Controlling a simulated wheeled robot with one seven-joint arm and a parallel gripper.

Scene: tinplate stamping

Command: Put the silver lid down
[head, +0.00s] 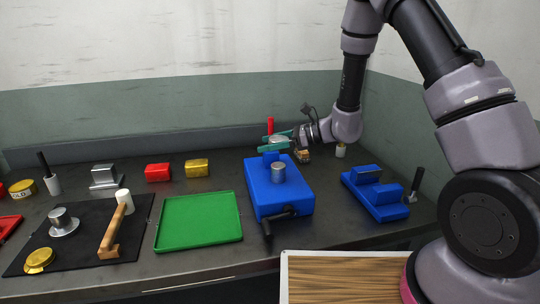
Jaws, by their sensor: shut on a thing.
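My gripper (275,140) is at the back of the bench, above the far end of the blue press. Its teal fingers are shut on a small silver lid (278,140), partly hidden between them. Whether the lid touches anything beneath is hard to tell from this view.
The blue press (292,200) carries a silver cylinder (278,173) and has a dark handle in front. An empty green tray (198,220) lies to its left, beside a black mat (95,225) with a mallet (115,230), a silver flanged piece (62,221) and a gold lid (39,260). A blue stand (376,200) is right.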

